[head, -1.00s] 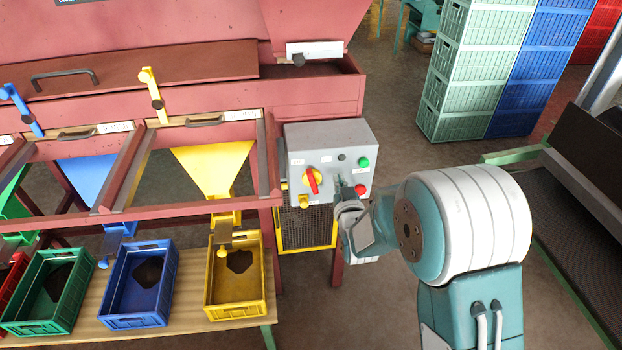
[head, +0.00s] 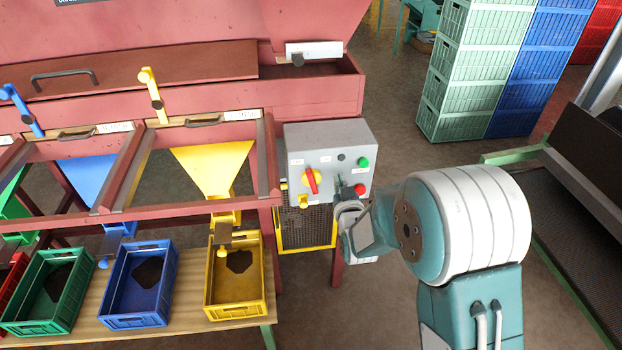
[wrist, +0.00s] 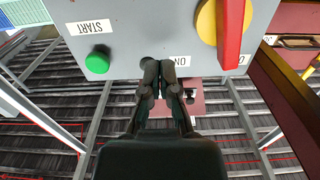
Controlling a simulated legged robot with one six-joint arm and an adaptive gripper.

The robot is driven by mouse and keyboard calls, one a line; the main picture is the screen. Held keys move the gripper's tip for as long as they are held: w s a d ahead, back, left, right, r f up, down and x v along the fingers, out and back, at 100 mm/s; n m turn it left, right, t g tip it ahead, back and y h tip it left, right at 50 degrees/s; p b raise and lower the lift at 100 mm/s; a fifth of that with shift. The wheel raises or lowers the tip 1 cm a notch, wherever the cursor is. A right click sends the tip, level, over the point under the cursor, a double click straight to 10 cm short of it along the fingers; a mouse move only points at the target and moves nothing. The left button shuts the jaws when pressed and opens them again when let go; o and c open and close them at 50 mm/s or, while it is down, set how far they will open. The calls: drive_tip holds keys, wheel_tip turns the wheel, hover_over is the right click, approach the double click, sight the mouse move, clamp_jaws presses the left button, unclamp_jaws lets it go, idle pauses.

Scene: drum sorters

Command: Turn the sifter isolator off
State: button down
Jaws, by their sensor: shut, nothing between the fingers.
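The sifter isolator is a red handle (head: 312,181) on a yellow round base, on the front of a grey control box (head: 330,143). In the head view the handle is near upright, leaning slightly. In the wrist view, which is upside down, the red handle (wrist: 231,32) shows at the upper right on its yellow base (wrist: 207,22). My gripper (wrist: 158,66) is shut and empty, its fingertips at the box's face, between the green START button (wrist: 98,59) and the isolator and apart from both. Whether the fingertips touch the box I cannot tell.
A red button (head: 360,189) sits on the box just right of my gripper, below the green button. A yellow-framed mesh guard (head: 306,228) is under the box. Yellow (head: 236,300), blue (head: 135,318) and green (head: 40,322) crates stand left.

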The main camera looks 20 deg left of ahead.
sight(334, 166)
drive_tip(key=shift+x, duration=2)
drive_tip(key=shift+v, duration=0.85)
